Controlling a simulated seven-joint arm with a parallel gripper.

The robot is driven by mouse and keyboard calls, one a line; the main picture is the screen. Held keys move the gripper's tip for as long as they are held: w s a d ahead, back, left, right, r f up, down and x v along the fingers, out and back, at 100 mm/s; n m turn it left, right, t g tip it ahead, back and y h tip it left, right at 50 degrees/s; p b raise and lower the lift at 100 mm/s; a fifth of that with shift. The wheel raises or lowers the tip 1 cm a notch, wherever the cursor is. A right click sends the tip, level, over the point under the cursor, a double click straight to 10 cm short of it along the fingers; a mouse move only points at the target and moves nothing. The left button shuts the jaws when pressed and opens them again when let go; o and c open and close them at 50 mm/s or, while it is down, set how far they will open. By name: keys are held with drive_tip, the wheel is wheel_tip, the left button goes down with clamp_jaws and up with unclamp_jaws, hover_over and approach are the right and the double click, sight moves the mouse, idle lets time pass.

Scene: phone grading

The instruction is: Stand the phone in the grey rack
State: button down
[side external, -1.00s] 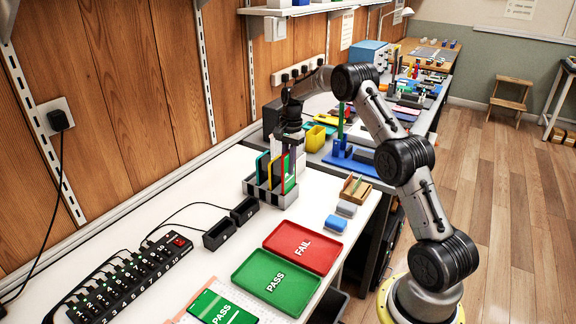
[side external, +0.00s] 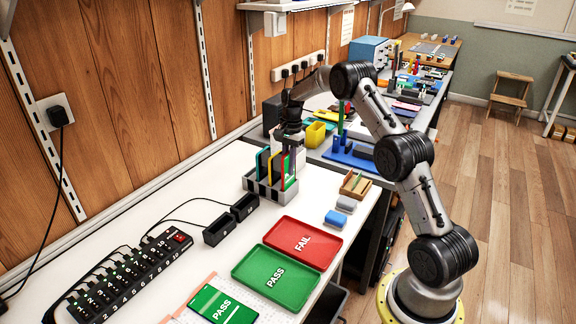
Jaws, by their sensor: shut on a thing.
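The grey rack (side external: 256,188) stands on the white bench near its far end. Several thin upright items stand in it, with teal (side external: 262,164) and yellow (side external: 272,166) ones on the left. My gripper (side external: 292,155) points down over the rack's right end. It is shut on a thin upright phone with a green face (side external: 290,178), whose lower part is at the rack's right slots. A red edge shows just left of it. The fingers cover its upper part, and I cannot tell whether it rests on the slot floor.
A red FAIL tray (side external: 303,243) and a green PASS tray (side external: 275,278) lie in front. Another phone (side external: 222,307) showing PASS lies at the front edge. Black holders (side external: 218,231), a numbered charging hub (side external: 125,276) and a small wooden box (side external: 355,186) stand nearby.

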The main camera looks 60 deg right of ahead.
sight(288, 152)
drive_tip(key=shift+f, duration=0.15)
drive_tip(key=shift+f, duration=0.75)
drive_tip(key=c, duration=0.8)
unclamp_jaws()
drive_tip(key=shift+r, duration=3.5)
